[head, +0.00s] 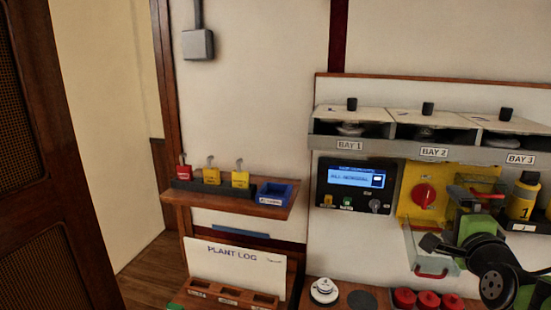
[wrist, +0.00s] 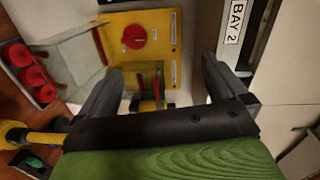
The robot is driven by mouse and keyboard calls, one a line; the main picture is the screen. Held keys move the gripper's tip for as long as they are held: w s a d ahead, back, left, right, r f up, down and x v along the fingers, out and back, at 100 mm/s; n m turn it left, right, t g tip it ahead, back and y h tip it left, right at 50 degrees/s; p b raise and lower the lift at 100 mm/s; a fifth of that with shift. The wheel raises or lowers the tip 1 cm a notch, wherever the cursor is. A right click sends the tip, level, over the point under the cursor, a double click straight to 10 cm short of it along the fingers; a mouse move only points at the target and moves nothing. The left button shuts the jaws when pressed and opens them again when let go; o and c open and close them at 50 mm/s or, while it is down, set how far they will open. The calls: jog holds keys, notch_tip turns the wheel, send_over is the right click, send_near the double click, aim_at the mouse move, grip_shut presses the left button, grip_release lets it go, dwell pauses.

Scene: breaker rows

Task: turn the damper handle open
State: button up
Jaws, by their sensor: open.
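A red rotary handle (head: 423,195) sits on a yellow plate (head: 407,209) on the wall panel, right of a small blue display. It also shows in the wrist view (wrist: 135,36), above and left of the finger gap. I cannot read a label that names it as the damper handle. A clear flap with a red grip (head: 432,274) hangs below the plate. My gripper (wrist: 162,66) is open and empty, with its fingers spread in front of the lower part of the yellow plate. It is apart from the red handle. In the head view my arm hides part of the panel's lower right.
Bay boxes labelled BAY 1 (head: 349,145), BAY 2 and BAY 3 overhang the panel. A yellow bottle (head: 522,197) stands at right. Red round pieces (head: 428,300) lie on the bench below. A shelf (head: 229,203) with padlocks and a blue tray is at left.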

jog(key=s+a+f+n+g+y+b, duration=0.2)
jog(key=s+a+f+n+g, duration=0.15)
jog(key=a+f+n, duration=0.35)
jog(key=s+a+f+n+g+y+b, duration=0.1)
jog(key=s+a+f+n+g+b, duration=0.2)
jog(key=a, duration=0.5)
jog(key=s+a+f+n+g+b, duration=0.1)
jog(key=s+f+n, duration=0.3)
jog(key=s, duration=0.6)
jog(key=s+a+f+n+g+b, duration=0.2)
jog(key=s+a+f+n+g, duration=0.2)
jog(key=s+f, duration=0.5)
jog(key=shift+s+a+f+n+y+b, duration=0.15)
jog(key=shift+s+a+n+y+b, duration=0.2)
jog(key=shift+n, duration=0.25)
jog(key=shift+d, duration=0.1)
jog(key=shift+c, duration=0.4)
